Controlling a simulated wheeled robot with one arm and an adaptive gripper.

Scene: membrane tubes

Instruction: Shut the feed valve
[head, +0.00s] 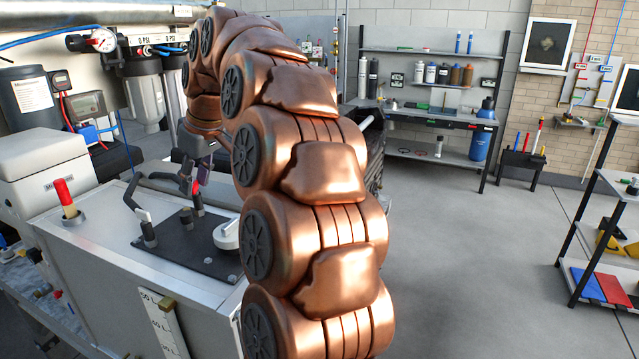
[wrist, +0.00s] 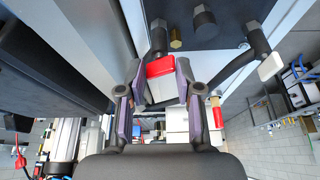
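A lever with a red grip (head: 196,188) stands on the black plate (head: 183,250) on top of a steel cabinet. No label shows which valve is the feed valve. In the wrist view the red grip (wrist: 160,67) lies between the tips of my gripper (wrist: 159,74). The two purple-padded fingers stand apart on either side of it. A narrow gap shows on the left; contact on the right cannot be told. In the head view my gripper (head: 189,178) is beside the red grip, partly behind it.
A round white knob (head: 227,234) sits on the plate's right side. Another red handle (head: 65,193) stands on the cabinet's left. A pressure gauge (head: 102,40) and filter housings (head: 145,95) are behind. My arm hides part of the cabinet. Open floor (head: 450,270) lies right.

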